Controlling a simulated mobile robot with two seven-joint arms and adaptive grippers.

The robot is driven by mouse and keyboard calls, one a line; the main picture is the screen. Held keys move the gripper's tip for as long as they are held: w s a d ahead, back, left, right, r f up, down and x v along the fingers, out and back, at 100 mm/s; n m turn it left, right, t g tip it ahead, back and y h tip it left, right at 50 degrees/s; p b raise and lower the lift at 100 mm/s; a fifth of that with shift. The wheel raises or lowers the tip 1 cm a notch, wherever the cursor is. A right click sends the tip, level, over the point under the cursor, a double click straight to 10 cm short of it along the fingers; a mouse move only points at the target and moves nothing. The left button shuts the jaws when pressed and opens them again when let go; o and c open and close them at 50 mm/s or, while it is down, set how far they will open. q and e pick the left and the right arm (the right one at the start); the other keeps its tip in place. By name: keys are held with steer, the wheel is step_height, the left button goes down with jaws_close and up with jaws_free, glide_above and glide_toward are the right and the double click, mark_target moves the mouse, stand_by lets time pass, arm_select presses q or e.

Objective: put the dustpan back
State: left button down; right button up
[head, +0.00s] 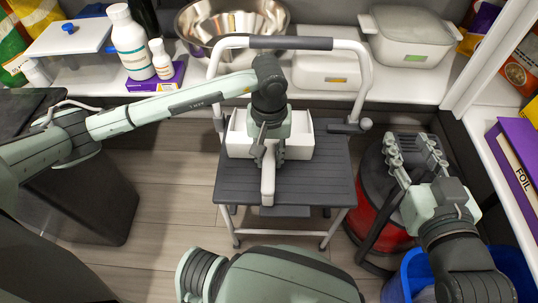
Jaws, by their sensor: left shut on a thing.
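The white dustpan (238,143) is over the dark top step of a step stool (325,180), with its handle (267,186) pointing towards me. My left gripper (268,155) reaches down over it from the left and is shut on the dustpan near the base of its handle. The gripper and wrist hide the middle of the pan. I cannot tell whether the pan touches the step. My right gripper (413,158) is open and empty at the right, above a red and black canister (378,205).
The stool's white rail (365,75) arches behind the dustpan. A white shelf (410,85) at the back holds a metal bowl (232,22), bottles (130,45) and a lidded container (408,42). A blue bin (412,275) stands at lower right. Floor (165,200) is clear left of the stool.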

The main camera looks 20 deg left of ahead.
arm_select(q)
steer(key=shift+f, duration=0.2)
arm_select(e)
steer(key=shift+w+a+r+t, duration=0.15)
steer(key=shift+a+r+t, duration=0.15)
steer(key=shift+r, duration=0.25)
arm_select(q)
steer(key=shift+f, duration=0.1)
steer(key=c, duration=1.3)
jaws_free()
arm_select(e)
steer(key=shift+a+r+t+y, duration=0.3)
steer(key=shift+a+r+y, duration=0.15)
steer(key=shift+r, duration=0.3)
